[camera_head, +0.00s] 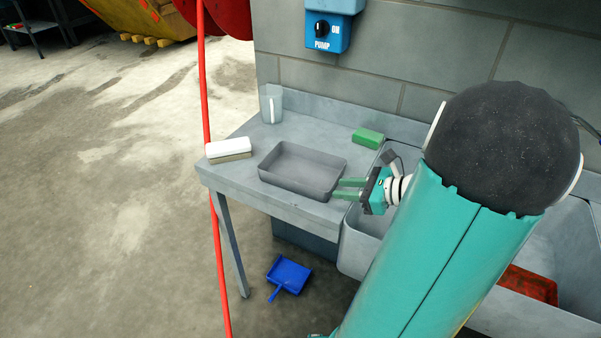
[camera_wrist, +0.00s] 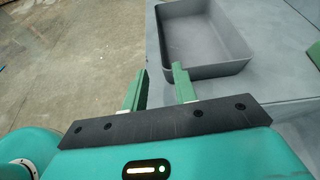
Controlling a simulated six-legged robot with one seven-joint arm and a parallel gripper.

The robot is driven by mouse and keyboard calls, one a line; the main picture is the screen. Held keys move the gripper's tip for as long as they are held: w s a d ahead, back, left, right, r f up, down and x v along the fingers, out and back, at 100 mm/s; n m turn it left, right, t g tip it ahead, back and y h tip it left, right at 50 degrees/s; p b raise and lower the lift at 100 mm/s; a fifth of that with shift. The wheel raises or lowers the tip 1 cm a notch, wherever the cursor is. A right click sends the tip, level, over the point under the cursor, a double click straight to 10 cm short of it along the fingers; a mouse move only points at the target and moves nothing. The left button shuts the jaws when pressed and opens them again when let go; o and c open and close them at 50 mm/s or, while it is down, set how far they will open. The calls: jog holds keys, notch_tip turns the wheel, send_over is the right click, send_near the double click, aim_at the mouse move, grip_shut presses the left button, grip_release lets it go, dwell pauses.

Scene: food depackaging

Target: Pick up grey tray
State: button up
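The grey tray (camera_head: 300,168) is a shallow, empty rectangular tray lying flat on the metal counter. In the wrist view the tray (camera_wrist: 205,40) is at the top, ahead of my fingers. My gripper (camera_head: 340,189) is at the tray's right front corner, by its near wall. In the wrist view my gripper (camera_wrist: 158,80) is open with nothing between its two green fingers. The right finger is close to the tray's near corner wall; I cannot tell whether it touches. The left finger is outside the tray.
A white-topped brush or block (camera_head: 229,150) is left of the tray, a clear cup (camera_head: 271,104) behind it, a green sponge (camera_head: 368,137) behind right. A sink basin (camera_head: 358,245) is to the right. A blue dustpan (camera_head: 288,275) lies on the floor.

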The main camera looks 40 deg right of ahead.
aim_at(310, 189)
jog(key=x, duration=1.1)
jog(key=shift+s+f, duration=0.1)
jog(key=shift+f, duration=0.2)
grip_shut()
